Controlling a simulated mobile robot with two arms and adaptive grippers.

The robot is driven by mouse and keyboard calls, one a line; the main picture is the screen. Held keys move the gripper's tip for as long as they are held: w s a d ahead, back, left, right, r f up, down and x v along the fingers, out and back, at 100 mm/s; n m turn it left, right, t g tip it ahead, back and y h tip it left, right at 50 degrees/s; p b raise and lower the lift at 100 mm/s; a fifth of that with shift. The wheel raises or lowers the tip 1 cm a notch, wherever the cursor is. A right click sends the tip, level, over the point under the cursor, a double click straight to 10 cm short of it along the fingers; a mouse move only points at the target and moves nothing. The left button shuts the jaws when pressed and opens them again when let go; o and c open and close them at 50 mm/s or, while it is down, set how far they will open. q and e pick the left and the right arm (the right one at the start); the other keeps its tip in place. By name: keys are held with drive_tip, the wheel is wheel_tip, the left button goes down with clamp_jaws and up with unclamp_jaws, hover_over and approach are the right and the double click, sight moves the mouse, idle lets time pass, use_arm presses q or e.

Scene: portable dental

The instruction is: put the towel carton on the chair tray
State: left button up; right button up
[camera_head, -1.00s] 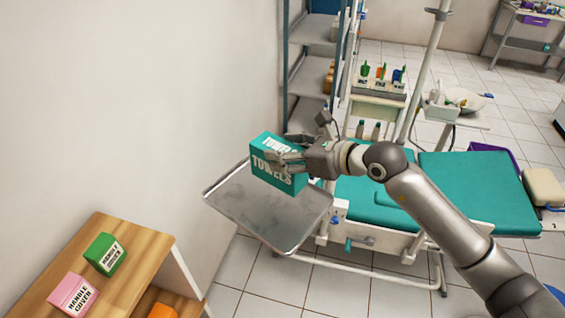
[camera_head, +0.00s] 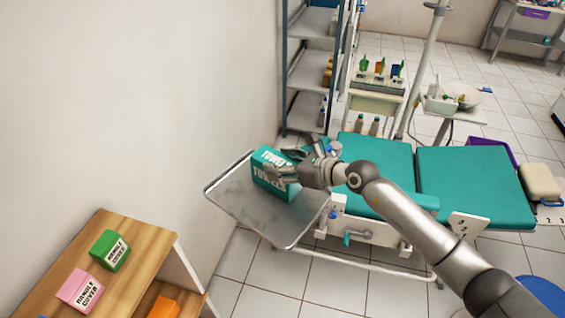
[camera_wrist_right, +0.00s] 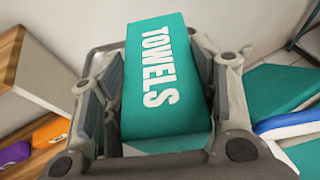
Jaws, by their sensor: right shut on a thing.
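The towel carton (camera_head: 268,184) is a teal box with white TOWELS lettering. In the head view it is over the chair tray (camera_head: 237,205), a grey metal tray with a raised rim, and looks at or very near its surface. I cannot tell whether its base touches. My right gripper (camera_head: 284,174) is shut on the carton from the right side. In the right wrist view the carton (camera_wrist_right: 157,80) stands between the two fingers. My left gripper is not in view.
A wooden cabinet at lower left holds a green carton (camera_head: 110,250) and a pink carton (camera_head: 80,290). The teal dental chair (camera_head: 475,185) is right of the tray. A metal shelf rack (camera_head: 305,70) stands behind, and a white wall is at left.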

drive_tip(key=shift+f, duration=0.15)
drive_tip(key=o, duration=1.1)
drive_tip(key=shift+o, duration=0.2)
drive_tip(key=shift+r, duration=0.25)
drive_tip(key=shift+s+d, duration=0.15)
drive_tip(key=shift+d, duration=0.1)
drive_tip(key=b+v, duration=0.2)
drive_tip(key=v, duration=0.9)
drive_tip(key=shift+r, duration=0.2)
